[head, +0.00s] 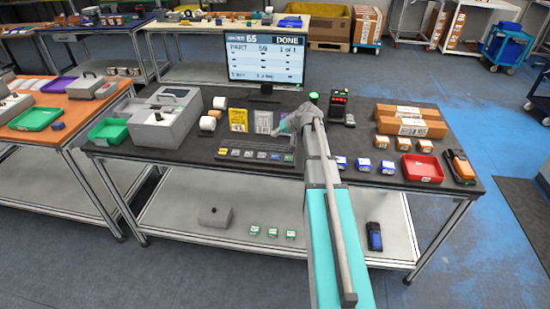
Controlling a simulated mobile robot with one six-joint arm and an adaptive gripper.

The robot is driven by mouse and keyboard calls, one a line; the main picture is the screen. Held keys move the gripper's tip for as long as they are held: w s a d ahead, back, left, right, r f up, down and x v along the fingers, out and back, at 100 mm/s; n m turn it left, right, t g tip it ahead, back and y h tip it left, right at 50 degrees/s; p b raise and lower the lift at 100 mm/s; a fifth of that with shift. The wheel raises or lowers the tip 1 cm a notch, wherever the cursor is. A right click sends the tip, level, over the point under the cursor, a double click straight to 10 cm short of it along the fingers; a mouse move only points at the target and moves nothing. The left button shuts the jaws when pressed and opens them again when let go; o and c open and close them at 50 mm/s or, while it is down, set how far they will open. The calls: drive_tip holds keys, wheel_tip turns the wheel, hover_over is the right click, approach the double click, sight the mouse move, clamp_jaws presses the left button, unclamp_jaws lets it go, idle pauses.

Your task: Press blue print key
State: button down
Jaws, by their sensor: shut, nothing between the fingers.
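A row of small coloured keys (249,155) lies near the front edge of the black-topped table, left of my arm. The keys are too small to tell surely which one is the blue print key; the right end of the row is close to my arm. My gripper (284,128) is shut and empty, over the table behind the right part of the key row. My wrist and forearm hide the table just right of it. The monitor (262,58) at the back shows "DONE" and "PART 59 1 of 1".
A grey printer-like box (165,117) and a green tray (110,131) stand left. White rolls (208,123) and a yellow packet (238,120) stand behind the keys. Blue-and-white small boxes (363,165), a red tray (422,168) and cartons (408,121) are right of my arm.

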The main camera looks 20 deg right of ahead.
sight(272, 155)
drive_tip(key=shift+f, duration=0.2)
wheel_tip(272, 155, down, 8)
drive_tip(key=b, duration=0.8)
drive_tip(key=shift+f+b, duration=0.15)
drive_tip(key=shift+b, duration=0.2)
drive_tip(key=shift+f, duration=0.15)
idle(1.3)
drive_tip(key=shift+f+b, duration=0.3)
drive_tip(key=shift+b, duration=0.15)
drive_tip(key=shift+f+b, duration=0.45)
idle(0.8)
drive_tip(key=shift+r, duration=0.15)
idle(0.3)
drive_tip(key=shift+r+p, duration=0.75)
drive_tip(key=shift+p, duration=0.15)
